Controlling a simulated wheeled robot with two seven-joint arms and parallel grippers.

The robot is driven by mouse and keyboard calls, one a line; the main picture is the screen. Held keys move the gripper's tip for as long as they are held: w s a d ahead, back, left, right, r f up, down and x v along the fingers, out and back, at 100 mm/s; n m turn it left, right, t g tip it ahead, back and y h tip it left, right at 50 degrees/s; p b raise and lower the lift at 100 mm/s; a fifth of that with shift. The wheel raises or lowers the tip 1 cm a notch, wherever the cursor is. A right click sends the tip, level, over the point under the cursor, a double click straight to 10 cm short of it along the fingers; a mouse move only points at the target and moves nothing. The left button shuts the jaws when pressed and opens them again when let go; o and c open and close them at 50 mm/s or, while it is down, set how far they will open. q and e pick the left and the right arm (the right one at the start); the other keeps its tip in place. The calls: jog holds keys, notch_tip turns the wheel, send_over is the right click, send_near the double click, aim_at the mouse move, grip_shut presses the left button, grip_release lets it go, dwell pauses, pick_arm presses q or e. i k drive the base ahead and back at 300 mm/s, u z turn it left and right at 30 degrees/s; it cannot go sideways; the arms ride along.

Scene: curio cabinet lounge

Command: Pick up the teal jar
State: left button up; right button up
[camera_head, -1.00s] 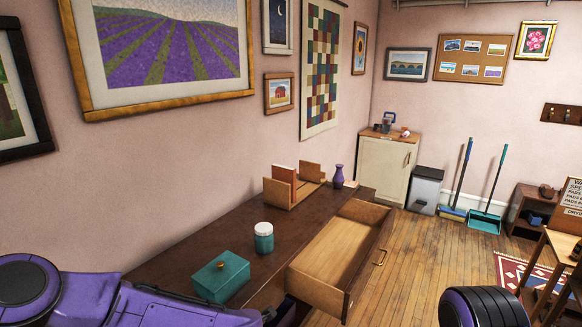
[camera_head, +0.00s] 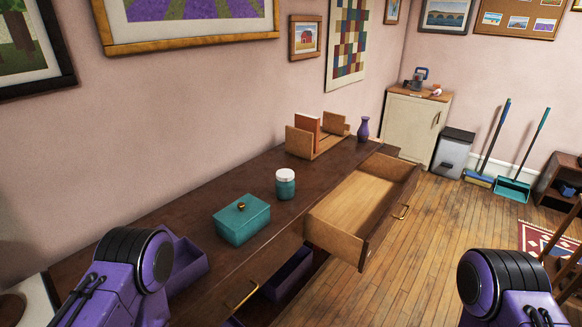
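The teal jar (camera_head: 285,185) has a white lid and stands upright on the dark wooden cabinet top (camera_head: 262,232). It is behind and to the right of a teal lidded box (camera_head: 241,220) with a gold knob, with a small gap between them. The open drawer (camera_head: 335,222) lies to its right. Nothing hides the jar. Purple links of my two arms show at the lower left and lower right, but neither gripper can be seen. Nothing of mine touches the jar.
The drawer is pulled out and looks empty. A wooden book holder (camera_head: 317,140) with a red-brown book and a purple vase (camera_head: 363,129) stand farther back on the top. A purple open-topped shape (camera_head: 288,275) shows below the drawer.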

aim_at(284, 191)
jog(key=z, duration=1.55)
jog(key=i, duration=1.65)
jog(key=u, duration=2.1)
